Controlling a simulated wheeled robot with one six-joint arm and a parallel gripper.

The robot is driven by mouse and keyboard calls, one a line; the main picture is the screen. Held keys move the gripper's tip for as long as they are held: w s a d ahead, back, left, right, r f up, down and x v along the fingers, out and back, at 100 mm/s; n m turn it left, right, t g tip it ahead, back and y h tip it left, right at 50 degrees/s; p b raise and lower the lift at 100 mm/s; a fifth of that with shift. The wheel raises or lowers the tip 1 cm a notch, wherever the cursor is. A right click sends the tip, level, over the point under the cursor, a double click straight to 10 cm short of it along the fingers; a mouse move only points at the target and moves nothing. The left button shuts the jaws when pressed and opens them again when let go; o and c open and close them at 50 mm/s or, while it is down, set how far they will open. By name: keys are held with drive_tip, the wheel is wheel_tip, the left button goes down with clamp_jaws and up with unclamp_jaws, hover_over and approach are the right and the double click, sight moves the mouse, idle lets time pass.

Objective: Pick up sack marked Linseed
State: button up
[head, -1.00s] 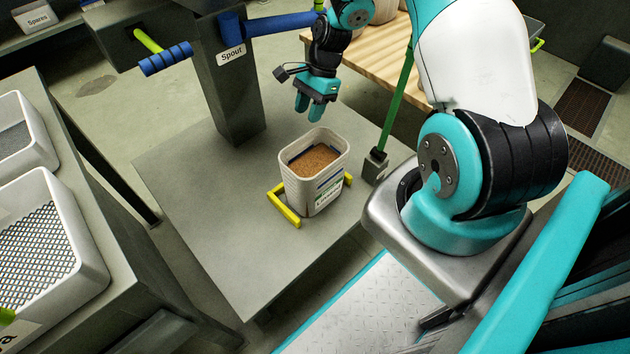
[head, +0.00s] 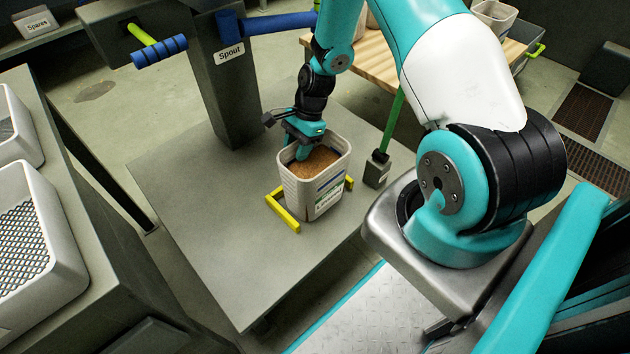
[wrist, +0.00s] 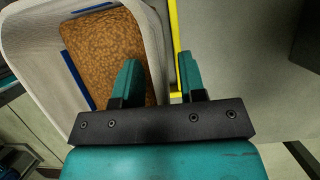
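The thing matching the task is a pale, open-topped tub (head: 297,195) filled with brown seed (head: 318,164), standing upright on the grey platform. Its front label (head: 329,197) seems to start with "L"; the rest is too small to read surely. My gripper (head: 302,150) is down at the tub's back-left rim, fingers pointing down. In the wrist view my gripper (wrist: 158,64) is open. One finger is over the seed inside the tub (wrist: 40,65) and the other is outside its wall, with the rim between them. I cannot tell whether either finger touches the wall.
A yellow corner bracket (head: 283,213) lies at the tub's base. A grey post marked Spout (head: 228,95) with a blue arm stands behind left. A green rod on a small block (head: 377,170) stands right. White mesh-bottomed trays (head: 25,250) sit on the left bench. The platform's front is clear.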

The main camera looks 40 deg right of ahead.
drive_tip(key=shift+f, duration=0.1)
clamp_jaws()
drive_tip(key=shift+w, duration=0.1)
idle(1.4)
